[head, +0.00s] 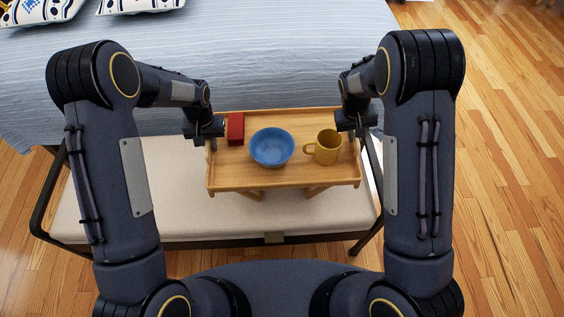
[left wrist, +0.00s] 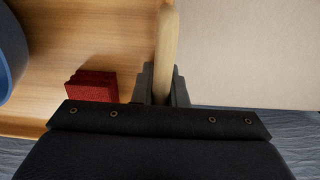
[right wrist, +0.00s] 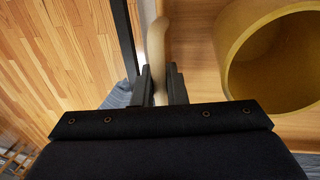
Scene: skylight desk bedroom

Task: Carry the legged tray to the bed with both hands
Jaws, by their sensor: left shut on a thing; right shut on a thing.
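The wooden legged tray (head: 290,180) is held level in the head view, over the cream bench and in front of the bed (head: 270,60). On it stand a blue bowl (head: 272,148), a yellow mug (head: 325,148) and a dark red block (head: 235,129). My left gripper (head: 210,142) is shut on the tray's left side rail, which shows between its fingers in the left wrist view (left wrist: 164,85). My right gripper (head: 352,135) is shut on the right side rail, seen in the right wrist view (right wrist: 158,85). Two tray legs show below the front edge; whether they touch anything is unclear.
A cream-topped bench (head: 120,205) with a dark metal frame stands between me and the bed. The bed has a blue-grey striped cover and patterned pillows (head: 35,10) at the far left. The cover's middle is bare. Wooden floor (head: 510,180) is open at right.

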